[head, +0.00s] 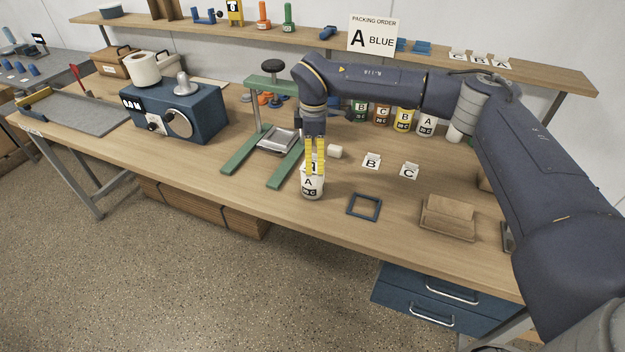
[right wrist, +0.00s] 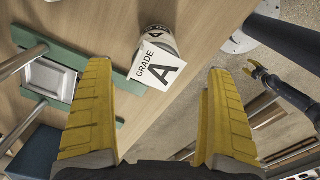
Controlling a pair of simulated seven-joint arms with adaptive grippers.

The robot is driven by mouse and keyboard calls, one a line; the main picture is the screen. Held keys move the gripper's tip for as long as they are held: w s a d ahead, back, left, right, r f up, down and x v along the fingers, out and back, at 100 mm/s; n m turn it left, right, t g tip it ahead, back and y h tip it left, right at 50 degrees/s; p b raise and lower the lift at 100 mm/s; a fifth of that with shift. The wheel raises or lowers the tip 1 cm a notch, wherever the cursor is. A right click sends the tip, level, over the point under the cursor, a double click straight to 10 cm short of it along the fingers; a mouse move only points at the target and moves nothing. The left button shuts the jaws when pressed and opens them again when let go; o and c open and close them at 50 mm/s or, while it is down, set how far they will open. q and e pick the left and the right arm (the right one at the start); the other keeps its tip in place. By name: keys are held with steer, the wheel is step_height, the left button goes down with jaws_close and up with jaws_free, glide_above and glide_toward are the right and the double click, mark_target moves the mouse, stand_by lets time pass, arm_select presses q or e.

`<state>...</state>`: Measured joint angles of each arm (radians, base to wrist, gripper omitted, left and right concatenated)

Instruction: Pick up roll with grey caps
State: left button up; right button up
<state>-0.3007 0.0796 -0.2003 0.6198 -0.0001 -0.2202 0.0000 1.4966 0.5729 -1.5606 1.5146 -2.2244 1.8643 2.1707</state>
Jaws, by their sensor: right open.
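My right gripper (head: 316,171) points down over the front of the workbench, its yellow fingers apart with nothing between them. A white can (head: 312,193) marked A stands close below the fingertips; they overlap it in the head view. In the right wrist view a white GRADE A card (right wrist: 158,66) covers part of this can (right wrist: 159,38). A small white cylinder (head: 334,151) lies right of the gripper. I cannot make out grey caps on either. My left gripper is not seen.
A green press (head: 229,174) stands left of the gripper. Several labelled cans (head: 404,119) stand behind. The blue machine (head: 199,116) is at left.

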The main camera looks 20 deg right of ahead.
mark_target(313, 164)
steer(key=shift+w+f, duration=0.15)
steer(key=shift+f, duration=1.15)
steer(key=shift+w+f, duration=0.1)
steer(key=shift+f, duration=1.15)
steer(key=c, duration=1.4)
